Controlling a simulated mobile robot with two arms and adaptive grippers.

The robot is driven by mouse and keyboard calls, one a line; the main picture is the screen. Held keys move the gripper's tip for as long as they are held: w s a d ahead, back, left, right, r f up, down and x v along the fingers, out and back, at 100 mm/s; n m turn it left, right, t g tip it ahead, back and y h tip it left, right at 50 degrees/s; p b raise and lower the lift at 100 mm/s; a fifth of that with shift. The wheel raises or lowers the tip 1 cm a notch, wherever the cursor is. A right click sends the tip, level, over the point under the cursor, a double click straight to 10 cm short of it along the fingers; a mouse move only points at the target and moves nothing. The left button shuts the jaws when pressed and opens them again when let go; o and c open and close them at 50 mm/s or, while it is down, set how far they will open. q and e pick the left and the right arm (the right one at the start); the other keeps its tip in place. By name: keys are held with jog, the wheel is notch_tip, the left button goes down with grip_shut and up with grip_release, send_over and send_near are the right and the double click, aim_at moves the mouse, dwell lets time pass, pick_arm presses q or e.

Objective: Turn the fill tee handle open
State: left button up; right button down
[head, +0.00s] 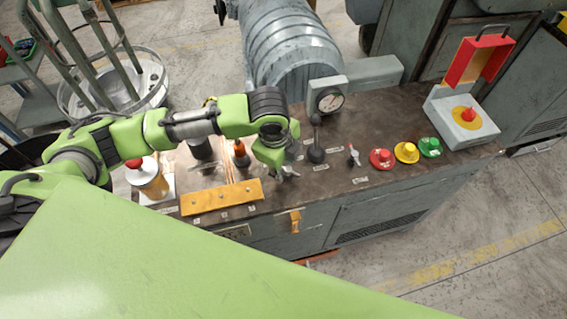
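My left arm reaches in from the left over the dark console top (400,120). My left gripper (286,173) points down at the console's front part, right of the orange-yellow strip (222,197). Its fingers are small and partly hidden by the green wrist, so I cannot tell whether they are open or shut. No part is clearly recognisable as the fill tee handle; it may be hidden under the gripper. A black lever (316,150) stands upright just right of the gripper. A small red-tipped control (354,156) is farther right. My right gripper is not in view.
Red (381,159), yellow (406,152) and green (430,147) buttons sit to the right. A grey box (462,117) with a raised red lid stands beyond them. A round gauge (330,100) is behind the lever. A red-capped jar (147,177) stands left.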

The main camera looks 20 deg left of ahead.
pick_arm(q)
grip_shut()
